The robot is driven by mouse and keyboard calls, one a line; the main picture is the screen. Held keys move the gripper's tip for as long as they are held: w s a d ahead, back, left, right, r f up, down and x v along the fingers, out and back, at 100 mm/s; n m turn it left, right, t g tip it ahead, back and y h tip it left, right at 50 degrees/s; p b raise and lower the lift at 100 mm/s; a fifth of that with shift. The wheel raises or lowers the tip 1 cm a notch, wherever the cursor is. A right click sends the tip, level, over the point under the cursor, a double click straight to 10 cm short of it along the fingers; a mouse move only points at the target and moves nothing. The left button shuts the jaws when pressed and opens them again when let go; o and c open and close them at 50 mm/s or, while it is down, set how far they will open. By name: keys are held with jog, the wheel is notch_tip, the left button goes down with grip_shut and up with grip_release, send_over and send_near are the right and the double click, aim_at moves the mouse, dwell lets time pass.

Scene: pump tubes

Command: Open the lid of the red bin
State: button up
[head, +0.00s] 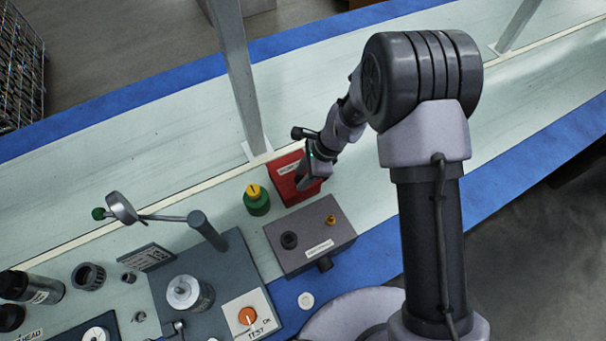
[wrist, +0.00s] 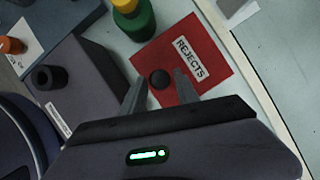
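The red bin (head: 287,184) stands on the pale bench, just behind a grey box. In the wrist view its red lid (wrist: 193,53) lies flat and closed, with a "REJECTS" label (wrist: 189,57) and a round dark knob (wrist: 160,79). My gripper (wrist: 157,84) is over the lid with its two fingers apart, one on each side of the knob. I cannot tell whether the fingers touch the knob. In the head view my gripper (head: 304,180) hides part of the bin.
The grey box (head: 310,236) with a dark knob sits in front of the bin. A metal post (head: 241,85) rises close behind. A test station (head: 215,275) is at lower left.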

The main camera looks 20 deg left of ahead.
grip_shut()
dwell(1.2)
